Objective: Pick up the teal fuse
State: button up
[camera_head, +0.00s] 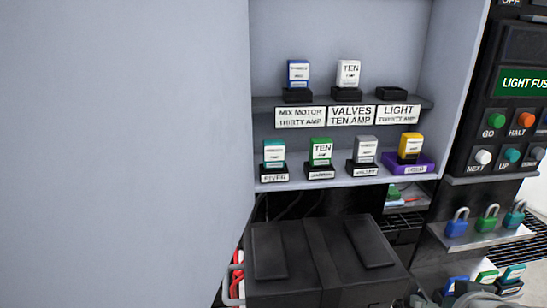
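A teal-and-white fuse (274,152) stands upright in a black holder at the left end of the lower shelf. A white label is on the holder's front. Another fuse with a teal top (513,274) shows at the bottom right, beside a green one and a blue one. I cannot make out my gripper in this view.
The lower shelf (350,181) also holds green, grey and yellow fuses; the yellow one sits in a purple holder. The upper shelf has blue and white fuses and an empty LIGHT holder (391,93). A large grey panel (120,150) fills the left. Padlocks (487,221) stand right.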

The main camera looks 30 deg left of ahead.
jog(key=w+a+r+n+t+y, duration=0.1)
jog(key=w+a+r+n+y, duration=0.2)
jog(key=a, duration=0.4)
jog(key=w+a+r+n+t+y, duration=0.15)
jog(key=a+r, duration=0.25)
jog(key=a, duration=0.4)
jog(key=n+y, duration=0.2)
jog(key=y, duration=0.3)
send_near(276, 164)
jog(key=x, duration=1.1)
jog(key=shift+w+a, duration=0.15)
jog(key=shift+a, duration=0.05)
jog(key=c, duration=1.3)
